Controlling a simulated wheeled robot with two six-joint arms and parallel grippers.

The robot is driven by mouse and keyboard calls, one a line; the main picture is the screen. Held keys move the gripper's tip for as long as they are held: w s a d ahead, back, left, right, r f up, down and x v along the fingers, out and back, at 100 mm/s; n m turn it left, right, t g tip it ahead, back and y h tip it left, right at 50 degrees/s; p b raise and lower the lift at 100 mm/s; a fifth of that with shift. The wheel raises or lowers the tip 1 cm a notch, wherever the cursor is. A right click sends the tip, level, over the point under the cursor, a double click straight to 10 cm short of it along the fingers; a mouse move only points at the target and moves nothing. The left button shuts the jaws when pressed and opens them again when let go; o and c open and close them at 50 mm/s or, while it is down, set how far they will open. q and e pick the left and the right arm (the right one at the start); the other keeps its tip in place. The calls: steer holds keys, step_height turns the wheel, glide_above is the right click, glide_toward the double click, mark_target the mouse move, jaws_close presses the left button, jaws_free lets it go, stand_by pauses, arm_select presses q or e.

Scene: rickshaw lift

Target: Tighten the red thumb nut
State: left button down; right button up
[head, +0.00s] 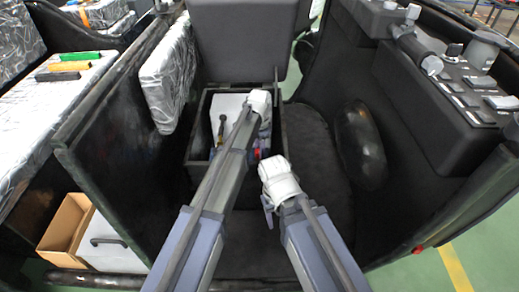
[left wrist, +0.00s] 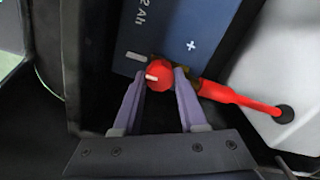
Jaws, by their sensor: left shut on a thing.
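The red thumb nut (left wrist: 158,74), with a pale mark on it, sits at the edge of a dark blue battery (left wrist: 182,36) in the left wrist view. My left gripper (left wrist: 160,82) is shut on the nut, one purple finger on each side. A red cable (left wrist: 238,94) runs right from beside the nut, with a yellowish terminal partly hidden behind the right finger. In the head view my left arm reaches into an open box and hides most of the nut and battery. My right gripper (head: 268,208) is low over the dark floor; its fingers are too small to read.
The open dark box (head: 196,150) has a raised lid (head: 240,40) behind it and a light grey block inside. A black side panel (head: 110,150) stands at left, a control panel (head: 475,95) at right. Dark floor is clear right of the box.

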arm_select(q)
steer(key=shift+c, duration=2.2)
jaws_free()
steer(key=shift+r, duration=0.15)
step_height(320, 180, up, 8)
steer(key=p, duration=0.8)
steer(key=shift+f, duration=0.2)
